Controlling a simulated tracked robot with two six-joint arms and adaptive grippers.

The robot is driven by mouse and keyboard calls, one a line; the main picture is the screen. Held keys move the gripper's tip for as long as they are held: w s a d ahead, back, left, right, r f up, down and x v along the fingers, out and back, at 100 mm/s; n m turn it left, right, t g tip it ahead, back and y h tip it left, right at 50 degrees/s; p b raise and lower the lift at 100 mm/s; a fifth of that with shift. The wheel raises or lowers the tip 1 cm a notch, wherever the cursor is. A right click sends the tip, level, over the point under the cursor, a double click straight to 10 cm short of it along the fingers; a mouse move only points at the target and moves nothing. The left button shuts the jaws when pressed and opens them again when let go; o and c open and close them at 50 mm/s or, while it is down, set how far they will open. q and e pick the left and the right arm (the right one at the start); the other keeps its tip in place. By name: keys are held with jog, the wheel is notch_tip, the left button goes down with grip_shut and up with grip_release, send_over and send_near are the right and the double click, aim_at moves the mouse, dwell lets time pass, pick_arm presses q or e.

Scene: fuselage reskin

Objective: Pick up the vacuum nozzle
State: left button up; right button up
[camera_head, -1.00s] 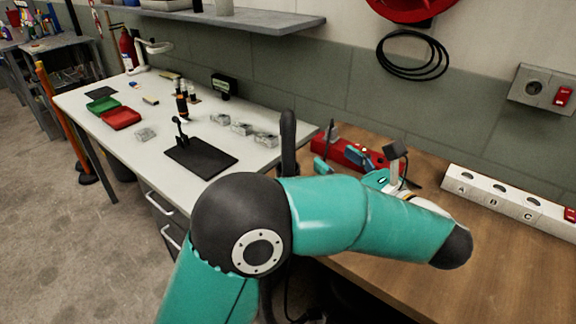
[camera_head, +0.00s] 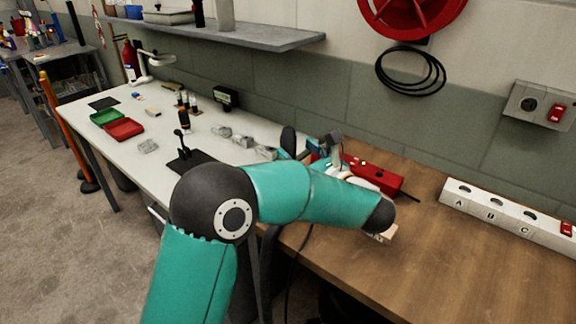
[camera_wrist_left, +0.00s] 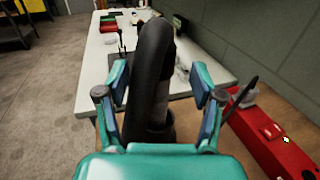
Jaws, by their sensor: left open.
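The vacuum nozzle appears as a thick black curved tube. In the left wrist view the nozzle (camera_wrist_left: 150,75) stands upright between the two fingers of my left gripper (camera_wrist_left: 160,92). The fingers are spread apart, with visible gaps on both sides of the tube. In the head view only the top of the nozzle (camera_head: 288,138) shows behind my left arm, by the seam between the white and wooden tables. My left gripper (camera_head: 300,151) is there too, partly hidden by my arm. The nozzle's lower end is hidden. My right gripper is not in view.
A red tool or box (camera_head: 375,176) lies right of the gripper on the wooden table (camera_head: 470,270). A small wooden block (camera_head: 386,235) lies below my arm. A white A-B-C holder (camera_head: 505,208) stands at the right. Clear blocks (camera_head: 243,140) and a black stand (camera_head: 184,150) are on the white table.

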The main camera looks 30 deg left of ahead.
aim_at(293, 147)
pick_arm(q)
jog(key=p+x, duration=0.1)
jog(key=x, duration=0.3)
jog(key=shift+a, duration=0.1)
grip_shut()
